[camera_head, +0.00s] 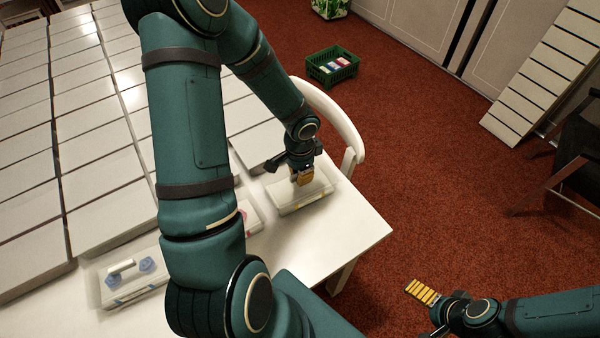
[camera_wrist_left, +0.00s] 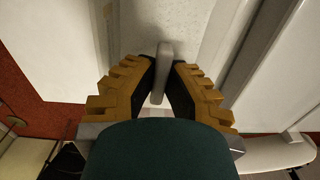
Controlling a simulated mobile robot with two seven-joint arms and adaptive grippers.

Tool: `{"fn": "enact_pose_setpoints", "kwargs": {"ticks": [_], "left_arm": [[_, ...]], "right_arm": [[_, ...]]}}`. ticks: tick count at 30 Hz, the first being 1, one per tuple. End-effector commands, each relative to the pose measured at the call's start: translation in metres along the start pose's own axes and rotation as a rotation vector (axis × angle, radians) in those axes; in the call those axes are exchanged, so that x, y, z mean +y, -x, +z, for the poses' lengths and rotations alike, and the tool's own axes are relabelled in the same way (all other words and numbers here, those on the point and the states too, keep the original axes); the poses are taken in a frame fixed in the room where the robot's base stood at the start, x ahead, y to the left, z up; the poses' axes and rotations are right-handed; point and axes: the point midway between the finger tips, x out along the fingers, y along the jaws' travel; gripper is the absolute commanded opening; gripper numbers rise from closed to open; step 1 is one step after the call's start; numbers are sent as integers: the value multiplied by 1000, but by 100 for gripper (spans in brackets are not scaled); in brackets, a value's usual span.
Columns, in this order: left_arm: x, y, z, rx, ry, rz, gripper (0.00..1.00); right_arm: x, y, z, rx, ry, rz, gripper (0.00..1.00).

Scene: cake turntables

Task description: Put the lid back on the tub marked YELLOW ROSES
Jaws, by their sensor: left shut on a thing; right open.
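My left gripper (camera_head: 301,180) is over the right-hand end of the white table, shut on the pale bar handle of a clear lid. The handle (camera_wrist_left: 163,72) stands between the orange fingers in the left wrist view. A pale, see-through tub (camera_head: 303,201) is directly below the gripper. I cannot tell whether the lid rests on its rim or hangs just above it. No label is readable, so I cannot tell which tub is marked YELLOW ROSES. My right gripper (camera_head: 421,292) is open and empty above the red carpet, right of the table.
A lidded tub with blue flowers (camera_head: 147,265) stands at the table's left. Another tub with something pinkish (camera_head: 249,216) is mostly hidden behind my left arm. Rows of white boxes fill the back left. A white chair (camera_head: 345,125) touches the table's far side. A green crate (camera_head: 332,67) is on the floor.

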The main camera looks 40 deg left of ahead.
Motion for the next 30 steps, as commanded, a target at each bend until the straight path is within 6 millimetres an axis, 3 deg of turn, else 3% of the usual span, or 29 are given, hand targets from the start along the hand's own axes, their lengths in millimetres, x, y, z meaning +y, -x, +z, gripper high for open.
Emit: {"fn": "enact_pose_setpoints", "kwargs": {"ticks": [28,29,30], "left_arm": [[0,-3,0,0,1,0,0],[0,-3,0,0,1,0,23],[0,-3,0,0,1,0,37]], "right_arm": [[2,-4,0,0,0,0,100],[2,-4,0,0,0,0,100],[2,-4,0,0,0,0,100]]}}
